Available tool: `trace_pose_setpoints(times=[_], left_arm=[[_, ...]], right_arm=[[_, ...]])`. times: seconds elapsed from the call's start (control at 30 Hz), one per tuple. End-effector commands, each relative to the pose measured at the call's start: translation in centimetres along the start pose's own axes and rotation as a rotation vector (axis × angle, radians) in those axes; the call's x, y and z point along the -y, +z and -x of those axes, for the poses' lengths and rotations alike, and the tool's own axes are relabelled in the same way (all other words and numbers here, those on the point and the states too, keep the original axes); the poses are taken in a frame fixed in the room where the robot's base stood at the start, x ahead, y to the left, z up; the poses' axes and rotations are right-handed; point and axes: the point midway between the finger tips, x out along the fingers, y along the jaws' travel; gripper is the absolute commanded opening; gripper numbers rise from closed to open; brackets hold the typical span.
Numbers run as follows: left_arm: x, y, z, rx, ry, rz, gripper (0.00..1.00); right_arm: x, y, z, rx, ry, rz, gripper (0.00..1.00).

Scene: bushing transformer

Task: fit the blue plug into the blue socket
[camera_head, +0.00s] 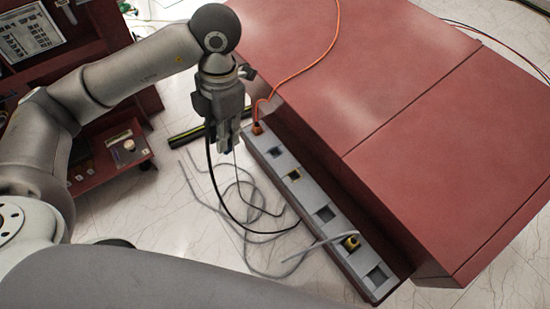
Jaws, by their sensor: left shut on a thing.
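My left gripper (229,147) points down beside the left edge of the grey socket strip, near its far end. It is shut on the blue plug (228,151), of which only a small dark blue bit shows between the fingers. The plug is apart from the strip. The blue socket (277,153) shows as a bluish opening in the strip, to the right of the gripper and a little nearer to me. My right gripper is out of view.
The grey socket strip (302,191) runs along a large red cabinet (400,110). An orange plug (257,128) sits at its far end. A yellow plug (351,243) with a grey cable sits near its near end. Loose cables (250,205) lie on the floor at left.

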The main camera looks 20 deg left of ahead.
Motion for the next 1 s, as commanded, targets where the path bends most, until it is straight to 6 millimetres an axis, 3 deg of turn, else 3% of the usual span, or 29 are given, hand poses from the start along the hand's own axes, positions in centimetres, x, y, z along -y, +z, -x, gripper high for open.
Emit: trace_pose_setpoints(times=[0.3,0.5,0.77,0.87,1.0], left_arm=[[-1.3,0.0,-1.6,0.001,-0.095,0.774,0.00],[-1.9,0.0,-2.1,0.003,-0.144,1.180,0.00],[-2.2,0.2,-2.4,0.004,-0.175,1.430,0.00],[-2.0,1.3,-2.6,0.001,-0.180,1.449,0.00],[-1.3,4.5,-3.5,-0.001,-0.179,1.448,0.00]], right_arm=[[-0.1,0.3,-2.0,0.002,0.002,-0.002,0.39],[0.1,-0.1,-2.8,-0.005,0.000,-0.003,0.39],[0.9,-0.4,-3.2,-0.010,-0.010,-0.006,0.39],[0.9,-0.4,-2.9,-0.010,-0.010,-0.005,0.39],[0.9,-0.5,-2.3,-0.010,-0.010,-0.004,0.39]])
